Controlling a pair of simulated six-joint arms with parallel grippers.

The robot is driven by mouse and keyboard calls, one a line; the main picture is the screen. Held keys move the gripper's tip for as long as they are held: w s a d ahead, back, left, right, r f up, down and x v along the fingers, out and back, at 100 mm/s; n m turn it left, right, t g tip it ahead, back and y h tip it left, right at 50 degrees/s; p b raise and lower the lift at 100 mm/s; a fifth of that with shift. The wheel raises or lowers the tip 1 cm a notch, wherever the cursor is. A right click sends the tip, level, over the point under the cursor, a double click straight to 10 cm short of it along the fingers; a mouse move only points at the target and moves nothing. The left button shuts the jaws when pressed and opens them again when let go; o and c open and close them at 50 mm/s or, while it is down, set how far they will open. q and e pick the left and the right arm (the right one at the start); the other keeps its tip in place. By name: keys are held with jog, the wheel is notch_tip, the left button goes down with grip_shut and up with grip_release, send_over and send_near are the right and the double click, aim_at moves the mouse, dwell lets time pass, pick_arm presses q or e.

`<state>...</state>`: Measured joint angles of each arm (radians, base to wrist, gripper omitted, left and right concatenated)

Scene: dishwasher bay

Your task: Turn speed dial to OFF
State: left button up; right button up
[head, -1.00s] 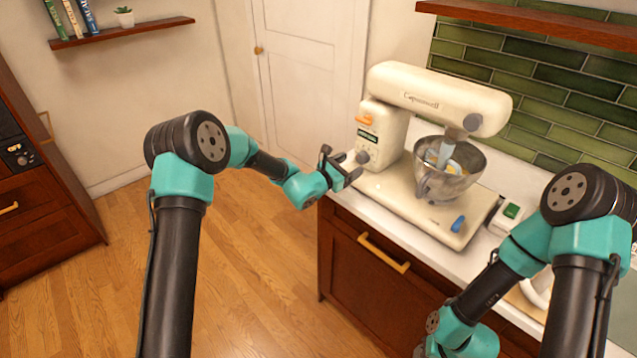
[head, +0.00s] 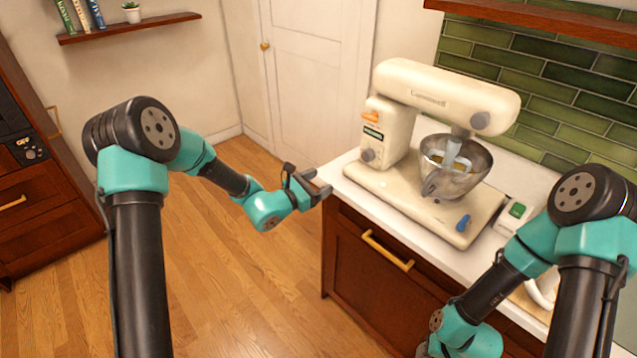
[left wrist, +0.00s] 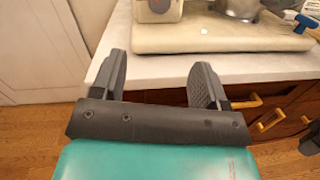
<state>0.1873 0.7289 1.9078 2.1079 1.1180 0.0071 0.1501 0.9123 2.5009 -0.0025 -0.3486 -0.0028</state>
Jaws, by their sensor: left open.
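The cream stand mixer (head: 440,92) stands on the white counter. My right gripper is out of the head view.
The mixer's metal bowl (head: 455,170) sits under its head. The counter front has a drawer handle (head: 388,250). Floor is clear left of the counter.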

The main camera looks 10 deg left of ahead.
aim_at(365, 157)
pick_arm(q)
jog(key=m, duration=0.3)
jog(key=r+m+g, duration=0.1)
jog(key=m, duration=0.3)
jog(key=shift+w+a+r, duration=0.1)
jog(key=shift+w+r, duration=0.05)
jog(key=shift+r, duration=0.05)
jog(key=x, duration=1.7)
jog(key=shift+w+f, duration=0.1)
jog(key=shift+w, duration=0.15)
jog(key=c, duration=0.9)
